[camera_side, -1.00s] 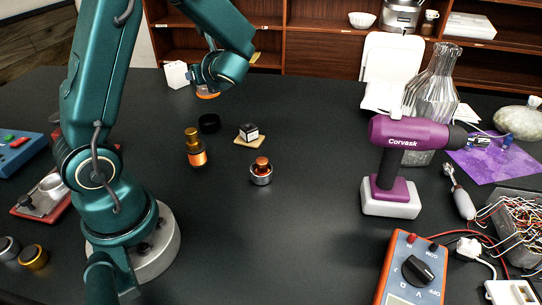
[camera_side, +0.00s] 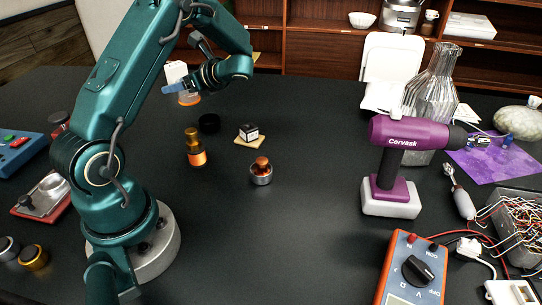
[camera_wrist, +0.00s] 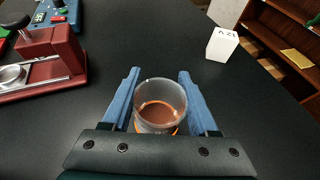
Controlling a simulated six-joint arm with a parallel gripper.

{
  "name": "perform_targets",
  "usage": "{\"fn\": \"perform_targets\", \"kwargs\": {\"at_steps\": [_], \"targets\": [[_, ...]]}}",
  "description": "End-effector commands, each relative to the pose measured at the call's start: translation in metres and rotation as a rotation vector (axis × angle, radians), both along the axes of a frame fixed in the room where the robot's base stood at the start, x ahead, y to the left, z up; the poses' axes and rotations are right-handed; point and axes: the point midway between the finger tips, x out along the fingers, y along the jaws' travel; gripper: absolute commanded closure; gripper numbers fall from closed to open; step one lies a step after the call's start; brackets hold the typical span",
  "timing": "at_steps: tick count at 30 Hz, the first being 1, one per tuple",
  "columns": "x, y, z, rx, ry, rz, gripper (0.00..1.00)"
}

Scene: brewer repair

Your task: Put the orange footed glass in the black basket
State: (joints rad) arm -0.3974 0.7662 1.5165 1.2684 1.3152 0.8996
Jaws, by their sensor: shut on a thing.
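The footed glass, clear with an orange foot, is held between the blue fingers of my gripper (camera_wrist: 160,108). In the wrist view I look into the open top of the glass (camera_wrist: 160,98), with an orange ring low on it. In the side view the orange foot (camera_side: 190,100) shows below my gripper (camera_side: 182,88), and the glass hangs above the table behind the small parts. I cannot make out a black basket for certain. A small black round thing (camera_side: 209,123) stands on the table, in front and to the right of the glass.
A white block (camera_wrist: 222,44) stands close by on the table. A red device (camera_wrist: 42,62) is left in the wrist view. A purple drill (camera_side: 395,160) stands right.

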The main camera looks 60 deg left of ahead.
Motion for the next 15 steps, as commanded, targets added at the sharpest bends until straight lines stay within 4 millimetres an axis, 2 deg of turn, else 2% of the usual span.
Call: {"fn": "perform_targets", "kwargs": {"at_steps": [3,6,12,15], "targets": [[0.019,-0.004,-0.012,0.000,0.001,-0.003,0.98],[0.030,-0.005,-0.018,0.001,0.000,0.000,0.98],[0.039,-0.008,-0.025,0.000,0.000,0.000,0.98],[0.039,-0.008,-0.036,-0.002,0.005,0.000,0.98]]}}
